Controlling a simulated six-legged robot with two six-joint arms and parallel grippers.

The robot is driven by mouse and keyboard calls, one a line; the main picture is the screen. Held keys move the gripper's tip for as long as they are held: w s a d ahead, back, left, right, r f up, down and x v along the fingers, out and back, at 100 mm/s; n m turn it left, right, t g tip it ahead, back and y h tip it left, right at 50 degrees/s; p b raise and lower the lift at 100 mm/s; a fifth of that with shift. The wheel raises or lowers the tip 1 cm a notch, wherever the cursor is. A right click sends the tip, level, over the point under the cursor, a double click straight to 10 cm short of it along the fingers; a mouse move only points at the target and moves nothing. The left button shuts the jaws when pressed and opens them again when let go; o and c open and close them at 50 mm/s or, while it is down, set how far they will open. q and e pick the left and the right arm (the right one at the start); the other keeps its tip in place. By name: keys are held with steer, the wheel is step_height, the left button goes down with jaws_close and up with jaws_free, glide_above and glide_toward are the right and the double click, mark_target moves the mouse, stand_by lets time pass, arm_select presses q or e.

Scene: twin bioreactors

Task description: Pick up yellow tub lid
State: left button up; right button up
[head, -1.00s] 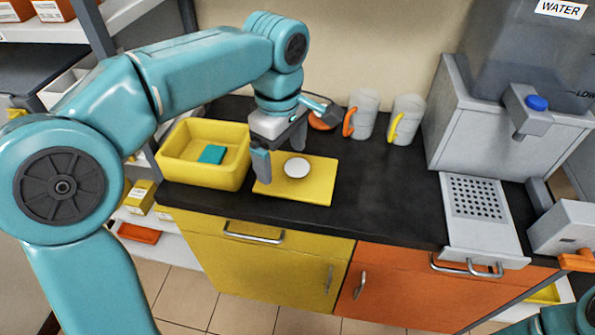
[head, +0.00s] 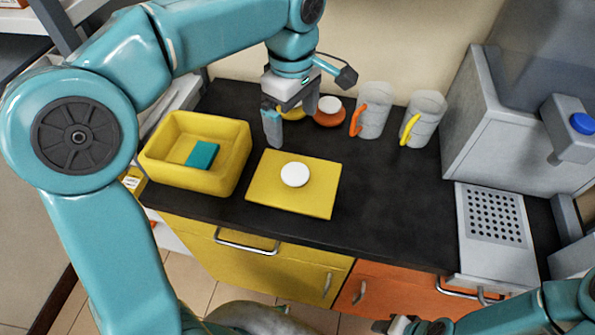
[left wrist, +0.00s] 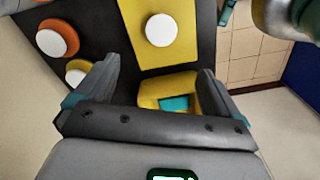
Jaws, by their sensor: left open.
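The yellow tub lid (head: 268,200) is a flat yellow plate with a round white knob (head: 295,175), lying on the black counter right of the yellow tub (head: 225,170). In the left wrist view the lid (left wrist: 182,50) lies at the top, with its knob (left wrist: 160,30) in line with the gap between my fingers. My left gripper (head: 293,132) is open and empty, above the counter behind the lid and apart from it. At the bottom edge of the head view, part of my right gripper (head: 400,325) shows; its jaws are unclear.
A teal block (head: 202,154) lies in the tub. Behind my left gripper are an orange disc with a white top (head: 329,112) and a similar yellow one (left wrist: 76,75). Two mugs (head: 373,112) and (head: 423,120) stand at the back. A grey dispenser (head: 500,110) is at right.

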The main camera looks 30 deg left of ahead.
arm_select(q)
steer(key=b, duration=0.1)
glide_above(295, 173)
step_height(295, 173, down, 11)
steer(key=shift+s+r, duration=0.1)
steer(key=shift+s, duration=0.05)
steer(key=f, duration=0.5)
steer(key=shift+w+f, duration=0.2)
steer(key=c, duration=1.2)
steer(key=shift+r, duration=0.1)
